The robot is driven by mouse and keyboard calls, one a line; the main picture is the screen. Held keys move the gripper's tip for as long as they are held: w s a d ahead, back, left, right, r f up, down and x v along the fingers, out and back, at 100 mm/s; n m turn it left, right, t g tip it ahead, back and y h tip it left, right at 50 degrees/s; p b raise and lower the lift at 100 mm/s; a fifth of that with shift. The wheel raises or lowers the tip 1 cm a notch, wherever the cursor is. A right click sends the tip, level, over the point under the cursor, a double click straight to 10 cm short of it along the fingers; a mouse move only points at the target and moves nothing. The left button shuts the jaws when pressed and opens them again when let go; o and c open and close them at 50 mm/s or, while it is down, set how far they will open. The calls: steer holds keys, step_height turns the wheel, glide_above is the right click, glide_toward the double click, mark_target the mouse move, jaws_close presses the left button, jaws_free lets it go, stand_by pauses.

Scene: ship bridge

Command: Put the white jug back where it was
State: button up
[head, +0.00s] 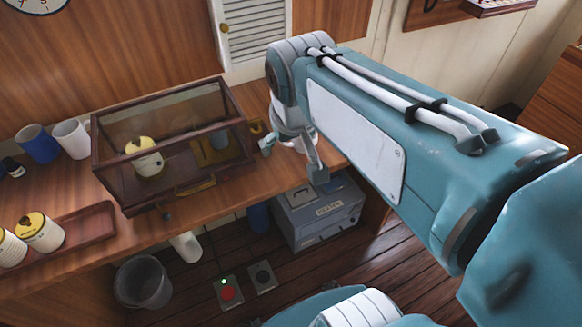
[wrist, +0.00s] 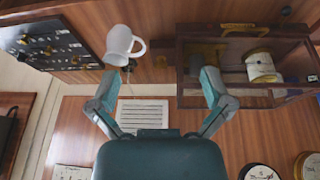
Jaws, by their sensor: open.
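The white jug (wrist: 122,44) shows in the wrist view with its handle toward the picture's right. It is on the wooden counter (wrist: 165,60), between the glass case (wrist: 190,62) and the dark switch panel (wrist: 50,40). The jug lies beyond the left finger in the wrist view, apparently not held. In the head view my gripper (head: 293,160) is at the counter's front right, beside the case.
The glass case (head: 165,190) holds a yellow-and-white spool (head: 147,158). A blue cup (head: 38,145) and a white cup (head: 70,138) stand left of it. A brown tray (head: 85,228) is in front. A grey box (head: 318,212) and a bin (head: 142,283) are on the floor.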

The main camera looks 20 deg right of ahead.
steer(key=s+a+f+t, duration=0.1)
steer(key=s+f, duration=0.1)
steer(key=s, duration=0.5)
steer(key=shift+a+f+t+y, duration=0.2)
steer(key=shift+a+t+y, duration=0.1)
stand_by(0.7)
